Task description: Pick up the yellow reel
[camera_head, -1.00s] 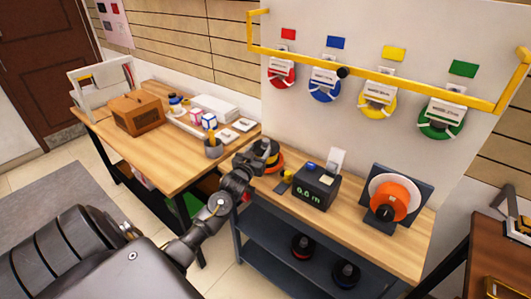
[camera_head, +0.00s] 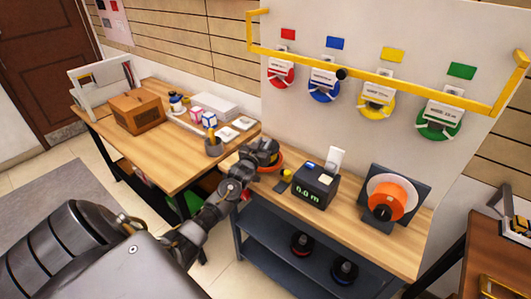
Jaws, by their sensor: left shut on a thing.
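My left gripper (camera_head: 262,152) is at the left end of the wooden workbench (camera_head: 345,222), shut on a dark reel that it mostly covers. Only an orange-yellow rim (camera_head: 274,166) shows under and to the right of the gripper. The fingers and the reel's hub are too small and covered to make out, and I cannot tell whether the reel is clear of the bench. A round yellow holder (camera_head: 376,108) with a white label hangs on the wall panel, under a yellow square. My right gripper is not in view.
A black box with a green display (camera_head: 311,188) stands right of the gripper. An orange spool on a stand (camera_head: 389,198) is farther right. Red (camera_head: 301,243) and blue (camera_head: 344,270) reels lie on the lower shelf. A yellow rail (camera_head: 400,76) crosses the wall panel.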

